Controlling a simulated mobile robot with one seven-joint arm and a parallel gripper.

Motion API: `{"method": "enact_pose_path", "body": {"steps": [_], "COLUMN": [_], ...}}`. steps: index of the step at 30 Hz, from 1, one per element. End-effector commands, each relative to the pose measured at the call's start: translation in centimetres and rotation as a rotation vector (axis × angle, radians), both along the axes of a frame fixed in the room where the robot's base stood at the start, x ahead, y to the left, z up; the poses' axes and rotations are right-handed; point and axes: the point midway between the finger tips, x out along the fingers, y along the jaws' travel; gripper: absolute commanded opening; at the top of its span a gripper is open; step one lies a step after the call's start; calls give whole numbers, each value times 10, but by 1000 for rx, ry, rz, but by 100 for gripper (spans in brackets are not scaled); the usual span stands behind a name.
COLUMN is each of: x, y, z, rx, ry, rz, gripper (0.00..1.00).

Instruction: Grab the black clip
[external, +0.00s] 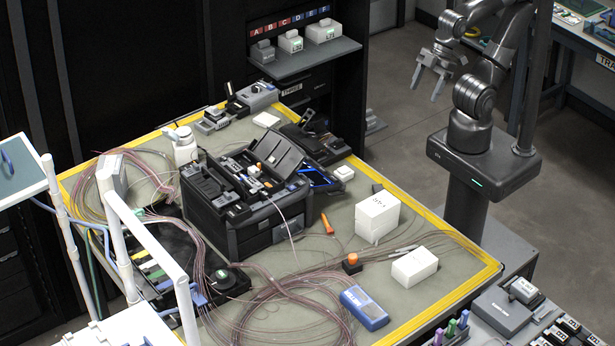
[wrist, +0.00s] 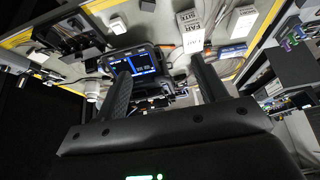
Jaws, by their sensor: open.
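My gripper (external: 427,82) is raised at the upper right of the external view, off the table's right side and well apart from everything on it. Its two fingers are spread and empty. In the wrist view the fingers (wrist: 160,68) stand wide apart, with the splicer's lit screen (wrist: 146,62) beyond them. I cannot pick out the black clip for certain. A small dark piece (external: 377,188) lies near the table's right edge, behind the white boxes, but it is too small to identify. The black fusion splicer (external: 265,225) stands mid-table and hides what is behind it.
White boxes (external: 377,218) (external: 414,267), an orange-topped black item (external: 352,263), a blue meter (external: 364,308) and loose fibres crowd the yellow-edged table (external: 470,274). A white bottle (external: 184,147) stands behind the splicer. A shelf (external: 305,61) is at the back.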

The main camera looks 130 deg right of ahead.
Motion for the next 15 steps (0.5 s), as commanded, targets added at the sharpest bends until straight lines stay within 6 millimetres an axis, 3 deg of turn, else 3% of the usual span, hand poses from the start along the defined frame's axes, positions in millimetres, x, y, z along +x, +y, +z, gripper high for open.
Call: {"method": "enact_pose_path", "body": {"steps": [7, 15], "x": [25, 72], "y": [-3, -11], "z": [-16, -59], "rx": [32, 88], "ry": [69, 205], "rz": [-56, -189], "gripper": [65, 65]}}
